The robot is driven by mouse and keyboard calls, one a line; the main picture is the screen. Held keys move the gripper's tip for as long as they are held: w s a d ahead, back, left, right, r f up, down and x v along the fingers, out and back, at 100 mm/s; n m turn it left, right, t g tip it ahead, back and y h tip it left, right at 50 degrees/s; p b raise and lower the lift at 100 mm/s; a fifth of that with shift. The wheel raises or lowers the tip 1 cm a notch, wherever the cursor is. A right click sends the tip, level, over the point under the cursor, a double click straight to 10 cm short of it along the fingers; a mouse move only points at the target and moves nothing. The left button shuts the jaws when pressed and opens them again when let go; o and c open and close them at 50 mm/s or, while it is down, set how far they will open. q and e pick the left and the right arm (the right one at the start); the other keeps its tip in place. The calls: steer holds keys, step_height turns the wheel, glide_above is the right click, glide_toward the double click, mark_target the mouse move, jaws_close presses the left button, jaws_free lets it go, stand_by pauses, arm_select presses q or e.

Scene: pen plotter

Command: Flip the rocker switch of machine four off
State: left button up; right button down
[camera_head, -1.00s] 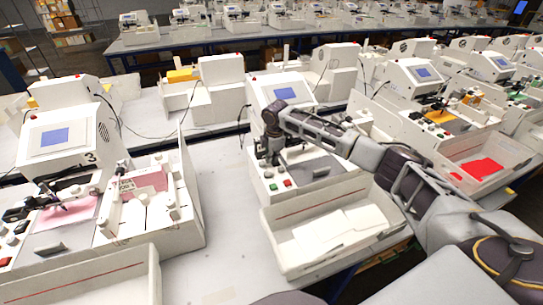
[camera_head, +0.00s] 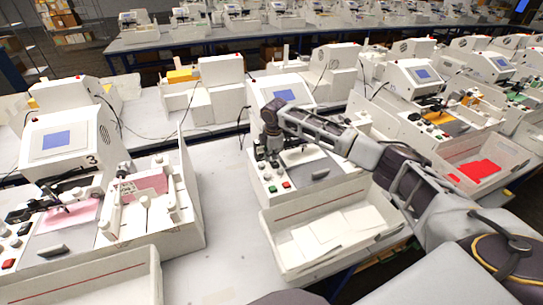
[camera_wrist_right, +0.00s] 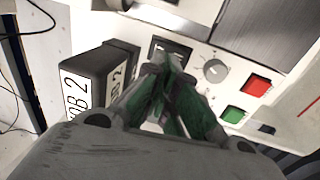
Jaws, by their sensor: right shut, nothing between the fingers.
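The middle machine (camera_head: 283,93), with a blue screen, stands at the centre of the head view; its number is hidden by my arm. My right gripper (camera_head: 268,160) is over the left part of its control panel, shut and empty. In the right wrist view, my gripper's green-padded fingertips (camera_wrist_right: 166,70) are together at the lower edge of a black rocker switch (camera_wrist_right: 172,47) in the panel. The fingers partly cover the switch. Contact and its on or off position cannot be told. My left gripper is not in view.
In the wrist view, a dark block (camera_wrist_right: 88,82) marked "OB 2" is left of the fingers. A knob (camera_wrist_right: 214,70), red button (camera_wrist_right: 257,85) and green button (camera_wrist_right: 233,114) are right. A white tray (camera_head: 292,262) stands in front. Machine 3 (camera_head: 62,142) is at left.

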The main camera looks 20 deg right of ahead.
step_height(320, 180, up, 12)
steer(key=w+b, duration=0.1)
steer(key=b, duration=0.1)
steer(key=shift+w, duration=0.35)
stand_by(0.6)
